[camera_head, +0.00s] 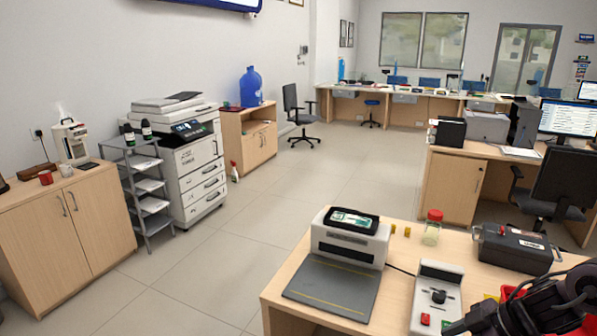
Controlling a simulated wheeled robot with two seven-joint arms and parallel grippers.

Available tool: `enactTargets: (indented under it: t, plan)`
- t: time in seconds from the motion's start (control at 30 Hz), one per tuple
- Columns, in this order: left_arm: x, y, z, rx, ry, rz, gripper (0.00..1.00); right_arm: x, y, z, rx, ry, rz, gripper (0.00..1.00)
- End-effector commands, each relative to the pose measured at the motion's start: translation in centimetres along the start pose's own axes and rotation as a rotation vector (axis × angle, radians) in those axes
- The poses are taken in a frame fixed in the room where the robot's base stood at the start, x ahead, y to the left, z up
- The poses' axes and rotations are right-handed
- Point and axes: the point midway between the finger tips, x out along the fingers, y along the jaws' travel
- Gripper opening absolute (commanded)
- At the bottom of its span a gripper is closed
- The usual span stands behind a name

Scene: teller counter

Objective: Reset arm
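My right arm comes in from the lower right, over the near right corner of the wooden counter (284,290). Its dark gripper (462,324) is at the bottom edge, right beside a white device (425,289) with a black knob and a red button. The gripper is partly cut off and dark, so whether it is open or shut does not show. I see nothing clearly held in it. My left arm and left gripper are not in view.
A white and black machine (350,237) with a grey plate (330,291) stands on the counter. A red-lidded jar (431,229) and a black cash box (515,247) stand behind. Red items (508,293) lie partly behind my arm. The floor left of the counter is clear.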

Motion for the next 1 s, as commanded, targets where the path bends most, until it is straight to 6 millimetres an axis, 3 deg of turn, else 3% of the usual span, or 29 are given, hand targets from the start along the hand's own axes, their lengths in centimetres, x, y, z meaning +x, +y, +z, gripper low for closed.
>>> enactTargets:
  t: [0.37, 0.53, 0.63, 0.77, 0.87, 1.0]
  plan:
    - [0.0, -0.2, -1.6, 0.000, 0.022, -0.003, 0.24, 6.8, 4.4, 1.7, 0.101, 0.174, 0.091, 0.63]
    - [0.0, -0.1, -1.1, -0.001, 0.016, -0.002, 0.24, 12.4, 6.4, 5.4, 0.210, 0.238, 0.178, 0.63]
    - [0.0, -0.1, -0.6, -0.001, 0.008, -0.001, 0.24, 16.9, 6.6, 9.4, 0.302, 0.245, 0.245, 0.63]
    - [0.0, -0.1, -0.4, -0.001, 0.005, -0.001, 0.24, 23.4, 4.5, 16.4, 0.440, 0.194, 0.329, 0.63]
    - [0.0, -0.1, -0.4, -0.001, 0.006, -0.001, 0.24, 27.7, 1.1, 21.8, 0.531, 0.121, 0.375, 0.63]
    - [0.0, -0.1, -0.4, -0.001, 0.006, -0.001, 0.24, 32.7, -5.6, 28.5, 0.639, -0.010, 0.407, 0.63]
